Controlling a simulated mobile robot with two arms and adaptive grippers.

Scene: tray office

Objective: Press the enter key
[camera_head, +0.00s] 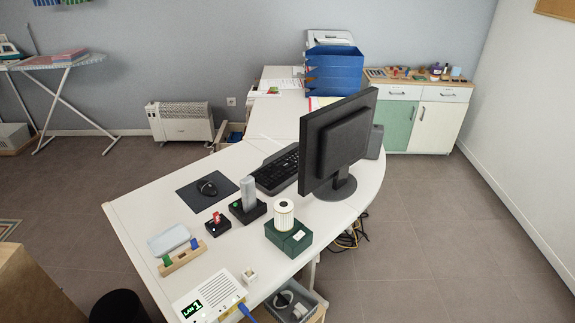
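A black keyboard (274,172) lies on the white desk (140,219), left of the monitor (338,140). The monitor is seen from behind and hides part of the keyboard. The keys are too small to tell apart, so I cannot pick out the enter key. Neither of my grippers shows in this view.
A black mouse (207,187) rests on a dark mat (190,198) beside the keyboard. Nearer stand a dark green box (289,238) with a white cylinder, a grey block (248,193) in a black base, and a white LAN box (209,293).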

